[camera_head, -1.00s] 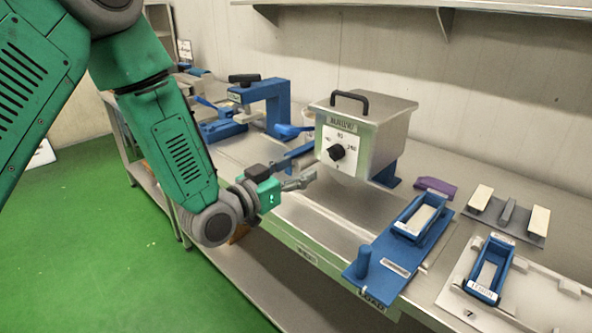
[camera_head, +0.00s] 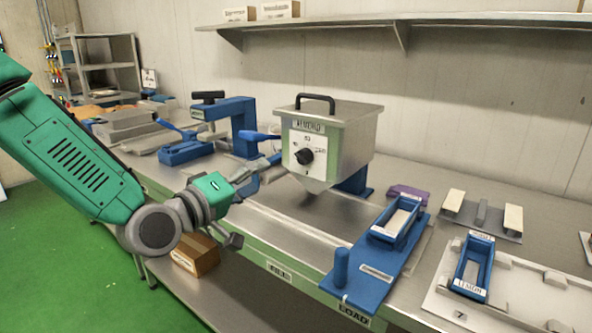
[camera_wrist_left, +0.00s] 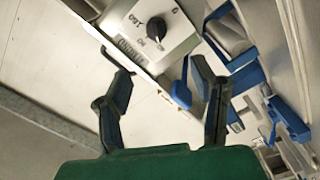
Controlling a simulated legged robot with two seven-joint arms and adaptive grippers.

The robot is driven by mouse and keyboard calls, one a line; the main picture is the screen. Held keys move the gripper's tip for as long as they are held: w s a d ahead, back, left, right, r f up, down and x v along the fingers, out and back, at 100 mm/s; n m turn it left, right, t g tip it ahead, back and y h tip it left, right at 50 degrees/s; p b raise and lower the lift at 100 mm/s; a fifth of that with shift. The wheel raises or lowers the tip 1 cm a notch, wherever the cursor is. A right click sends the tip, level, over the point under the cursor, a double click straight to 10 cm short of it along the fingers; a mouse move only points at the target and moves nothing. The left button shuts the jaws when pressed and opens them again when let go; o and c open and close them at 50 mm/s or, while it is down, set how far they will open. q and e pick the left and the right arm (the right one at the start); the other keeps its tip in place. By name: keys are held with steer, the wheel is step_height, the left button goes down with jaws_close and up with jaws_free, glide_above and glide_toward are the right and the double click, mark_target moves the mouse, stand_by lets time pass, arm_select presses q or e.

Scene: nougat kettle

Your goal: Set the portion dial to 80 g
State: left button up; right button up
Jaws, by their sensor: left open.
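The portion dial is a black knob (camera_head: 304,156) on a white plate (camera_head: 300,142) on the front of the steel hopper (camera_head: 350,135). My right gripper is in neither view.
A blue lever (camera_head: 262,137) sticks out left of the hopper, close to my left gripper. A blue clamp frame (camera_head: 236,112) stands behind left. A blue load board (camera_head: 375,260) with a tray is at the front right. A carton (camera_head: 195,254) sits on the lower shelf.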

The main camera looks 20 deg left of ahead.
mark_target(296, 159)
arm_select(q)
steer(key=x, duration=1.3)
steer(key=shift+w+d, duration=0.15)
steer(key=c, duration=1.1)
